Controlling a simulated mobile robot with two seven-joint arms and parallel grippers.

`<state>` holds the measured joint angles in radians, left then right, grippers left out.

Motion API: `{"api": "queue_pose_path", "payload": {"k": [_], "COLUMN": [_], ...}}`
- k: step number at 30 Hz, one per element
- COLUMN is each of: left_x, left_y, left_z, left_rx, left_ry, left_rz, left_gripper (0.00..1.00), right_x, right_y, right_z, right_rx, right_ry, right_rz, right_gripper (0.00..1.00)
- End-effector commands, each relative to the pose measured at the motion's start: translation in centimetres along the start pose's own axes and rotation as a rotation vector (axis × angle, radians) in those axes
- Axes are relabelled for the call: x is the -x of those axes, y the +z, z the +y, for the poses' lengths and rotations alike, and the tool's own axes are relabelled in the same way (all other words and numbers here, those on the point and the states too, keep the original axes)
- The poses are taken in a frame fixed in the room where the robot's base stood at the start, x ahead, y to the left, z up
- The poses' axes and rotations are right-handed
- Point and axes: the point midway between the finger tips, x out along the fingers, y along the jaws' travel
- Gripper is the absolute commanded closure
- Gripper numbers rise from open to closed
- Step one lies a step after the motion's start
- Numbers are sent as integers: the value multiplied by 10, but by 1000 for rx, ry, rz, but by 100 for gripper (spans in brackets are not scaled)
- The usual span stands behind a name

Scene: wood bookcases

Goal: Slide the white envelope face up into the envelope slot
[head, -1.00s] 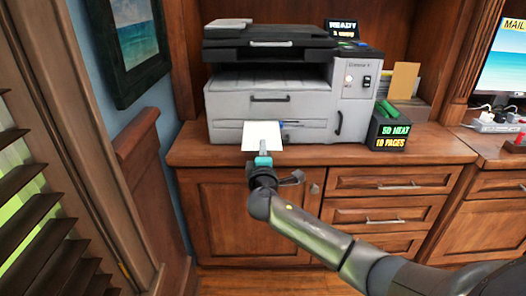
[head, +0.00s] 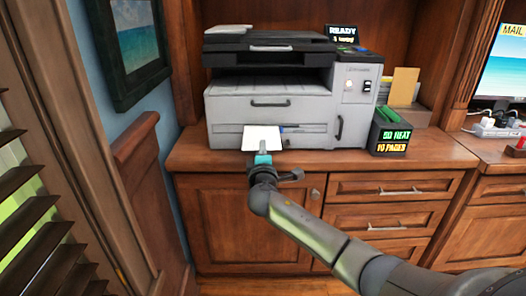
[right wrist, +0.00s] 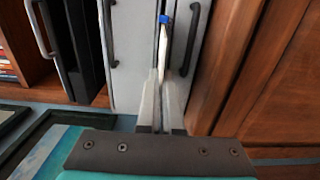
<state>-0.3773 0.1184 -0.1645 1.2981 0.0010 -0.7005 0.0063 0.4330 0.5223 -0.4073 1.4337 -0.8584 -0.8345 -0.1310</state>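My right gripper (head: 263,148) is shut on the white envelope (head: 262,137) and holds it flat in front of the lower front of the grey printer (head: 240,105). In the right wrist view the envelope (right wrist: 163,48) shows nearly edge-on between the fingers, pointing at the printer front. A narrow slit with a blue mark (head: 282,127) shows in the printer's lower front, partly hidden by the envelope. The blue part also shows at the envelope's far end in the right wrist view (right wrist: 167,9). I cannot tell whether the envelope's far edge is inside the slit. My left gripper is not in view.
The printer stands on a wooden counter (head: 215,158) with drawers below. A dark box with lit text (head: 391,134) stands right of the printer, with a tan envelope or folder (head: 404,84) behind it. A framed picture (head: 128,40) hangs at the left.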

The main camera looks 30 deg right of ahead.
Motion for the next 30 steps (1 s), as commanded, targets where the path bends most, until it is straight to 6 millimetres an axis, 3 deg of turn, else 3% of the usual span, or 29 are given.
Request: {"api": "queue_pose_path", "payload": {"k": [1, 11, 22, 30], "left_x": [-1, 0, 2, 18], "left_y": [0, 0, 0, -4], "left_z": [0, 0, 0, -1], "left_rx": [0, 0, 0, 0], "left_ry": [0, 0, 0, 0], "left_rz": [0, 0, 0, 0], "left_gripper": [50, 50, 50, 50], "right_x": [-1, -1, 4, 43], "right_y": [0, 0, 0, 0], "right_z": [0, 0, 0, 1], "right_rx": [-1, 0, 0, 0], "right_ry": [1, 0, -2, -3], "right_rz": [-1, -1, 1, 2], "right_gripper": [100, 63, 63, 63]}}
